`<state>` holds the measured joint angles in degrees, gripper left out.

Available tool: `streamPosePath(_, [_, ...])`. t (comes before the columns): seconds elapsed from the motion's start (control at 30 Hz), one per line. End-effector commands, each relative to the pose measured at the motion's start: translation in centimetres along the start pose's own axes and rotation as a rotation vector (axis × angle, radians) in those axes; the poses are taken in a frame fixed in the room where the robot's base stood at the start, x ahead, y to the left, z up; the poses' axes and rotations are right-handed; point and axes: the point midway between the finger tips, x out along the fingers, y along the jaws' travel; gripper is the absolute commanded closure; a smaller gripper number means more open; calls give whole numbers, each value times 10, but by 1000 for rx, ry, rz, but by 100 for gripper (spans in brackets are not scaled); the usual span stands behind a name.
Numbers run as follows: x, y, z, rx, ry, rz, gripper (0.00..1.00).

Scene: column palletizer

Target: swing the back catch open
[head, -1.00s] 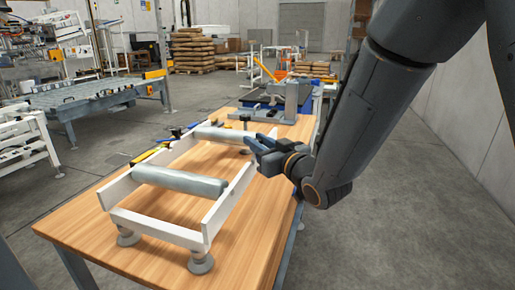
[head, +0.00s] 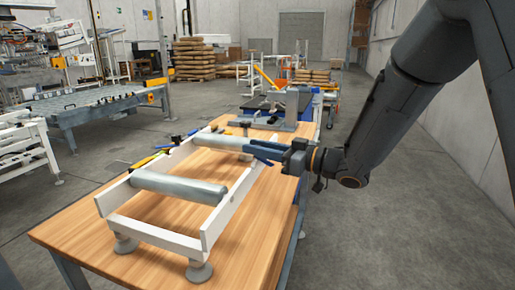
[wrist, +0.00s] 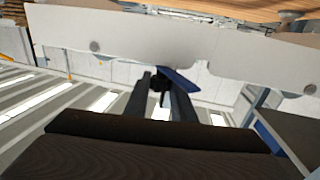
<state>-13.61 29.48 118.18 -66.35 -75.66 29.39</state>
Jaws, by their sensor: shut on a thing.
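A white roller frame (head: 152,235) stands on round feet on the wooden table. It carries a front grey roller (head: 180,187) and a back grey roller (head: 217,143). The back catch is a blue lever (head: 262,160) at the outer right side of the frame, near the back roller. In the wrist view the blue catch (wrist: 180,80) sticks out slantwise from a dark pivot against the white rail (wrist: 130,38). My gripper (head: 252,149) is shut on the catch, with its fingertips around it beside the rail. The fingers hide part of the catch.
Yellow and black tools (head: 148,160) lie left of the frame. A grey fixture (head: 280,110) stands behind it. Floor right of the table is free.

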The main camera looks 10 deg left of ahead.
Motion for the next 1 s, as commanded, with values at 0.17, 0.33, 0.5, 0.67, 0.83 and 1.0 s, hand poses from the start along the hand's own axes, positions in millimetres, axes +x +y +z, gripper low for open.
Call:
streamPosePath(0.17, [0,0,-2,-2,3,-2,100])
streamPosePath(0.33, [0,0,-2,-2,4,-1,76])
streamPosePath(0.5, [0,0,-1,-2,3,-1,58])
streamPosePath(0.67, [0,0,-1,-1,2,0,58])
streamPosePath(0.83, [-7,1,0,-1,2,1,58])
streamPosePath(1.0, [-33,2,0,-2,2,4,58])
